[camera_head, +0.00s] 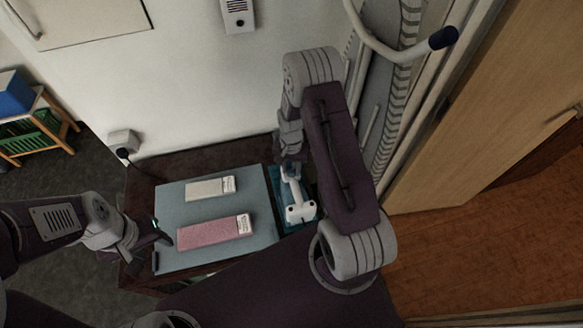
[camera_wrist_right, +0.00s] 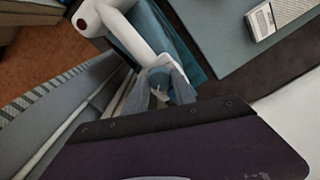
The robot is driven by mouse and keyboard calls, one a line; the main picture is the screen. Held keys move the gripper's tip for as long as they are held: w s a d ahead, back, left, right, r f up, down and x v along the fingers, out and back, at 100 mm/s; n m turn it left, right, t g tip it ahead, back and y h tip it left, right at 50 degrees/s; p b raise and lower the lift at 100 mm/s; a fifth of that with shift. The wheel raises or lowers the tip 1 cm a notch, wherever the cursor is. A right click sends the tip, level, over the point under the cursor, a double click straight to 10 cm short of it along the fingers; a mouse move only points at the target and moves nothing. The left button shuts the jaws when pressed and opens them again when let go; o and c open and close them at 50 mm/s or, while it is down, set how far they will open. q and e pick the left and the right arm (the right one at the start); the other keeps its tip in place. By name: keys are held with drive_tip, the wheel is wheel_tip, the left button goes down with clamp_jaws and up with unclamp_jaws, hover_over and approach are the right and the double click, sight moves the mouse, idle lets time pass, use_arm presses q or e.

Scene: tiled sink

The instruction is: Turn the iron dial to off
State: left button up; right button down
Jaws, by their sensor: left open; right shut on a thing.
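The iron (camera_head: 299,211) is white with a blue lower part and stands at the right end of the table, beside the grey-blue mat. Its white handle also shows in the right wrist view (camera_wrist_right: 138,35). My right gripper (camera_head: 290,168) reaches down to the far end of the iron. In the right wrist view its fingers (camera_wrist_right: 160,92) close around a small blue-grey dial (camera_wrist_right: 159,76) at the base of the handle. The dial's markings cannot be read. My left gripper (camera_head: 158,238) is open and empty by the mat's left edge.
A wall (camera_head: 200,100) rises behind. A white rail (camera_head: 395,50) and a wooden door (camera_head: 490,110) are at the right.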

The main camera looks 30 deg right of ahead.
sight(291, 170)
drive_tip(key=n, duration=1.3)
drive_tip(key=shift+n, duration=0.3)
idle(0.3)
drive_tip(key=c, duration=1)
unclamp_jaws()
drive_tip(key=shift+c, duration=0.2)
wheel_tip(291, 170, up, 9)
drive_tip(key=b, duration=0.1)
